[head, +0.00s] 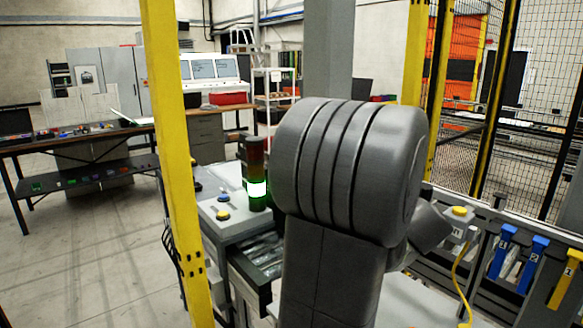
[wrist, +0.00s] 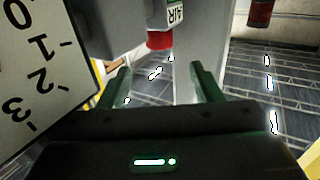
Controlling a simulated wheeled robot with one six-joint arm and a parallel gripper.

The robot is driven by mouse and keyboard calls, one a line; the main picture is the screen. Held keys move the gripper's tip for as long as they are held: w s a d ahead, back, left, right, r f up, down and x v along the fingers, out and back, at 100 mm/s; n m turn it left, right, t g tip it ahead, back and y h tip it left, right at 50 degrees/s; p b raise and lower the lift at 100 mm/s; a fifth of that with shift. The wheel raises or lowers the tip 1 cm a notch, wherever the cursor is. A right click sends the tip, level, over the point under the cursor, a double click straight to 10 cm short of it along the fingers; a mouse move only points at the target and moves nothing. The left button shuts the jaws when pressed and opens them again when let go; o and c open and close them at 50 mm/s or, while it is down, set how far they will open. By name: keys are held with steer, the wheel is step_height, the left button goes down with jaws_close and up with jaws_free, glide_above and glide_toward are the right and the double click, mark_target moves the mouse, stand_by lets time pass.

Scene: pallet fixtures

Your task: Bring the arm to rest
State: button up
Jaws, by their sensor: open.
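My grey arm fills the middle of the head view, with a large ribbed joint raised in front of the camera. My gripper is hidden in that view. In the wrist view my gripper (wrist: 162,82) shows two green fingers spread apart with nothing between them. Beyond the fingertips stands a grey upright surface. A white dial plate (wrist: 40,70) with large black numbers is close on the left. A white block with a red lower end (wrist: 159,40) and a label, partly out of view, is just past the fingers.
In the head view a yellow post (head: 172,150) stands left of my arm. Blue-handled fixtures (head: 502,250) line the right side, before a mesh fence (head: 525,110). Floor at left is clear.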

steer(key=w, duration=0.3)
steer(key=w+a, duration=0.1)
steer(key=w, duration=0.7)
steer(key=shift+a+f+p, duration=0.2)
steer(key=shift+a+p, duration=0.15)
steer(key=shift+p, duration=0.05)
steer(key=shift+m+h+b, duration=0.3)
steer(key=shift+h+b, duration=0.2)
steer(key=shift+s+m+h+b, duration=0.2)
steer(key=shift+m+h+b, duration=0.15)
steer(key=shift+b, duration=0.55)
steer(key=shift+h+b, duration=0.25)
steer(key=shift+b, duration=0.15)
steer(key=shift+w+b, duration=0.1)
steer(key=shift+b, duration=0.35)
steer(key=m+h+b, duration=0.1)
steer(key=h+b, duration=0.1)
steer(key=b, duration=0.4)
steer(key=shift+m+b, duration=0.35)
steer(key=shift+b, duration=0.05)
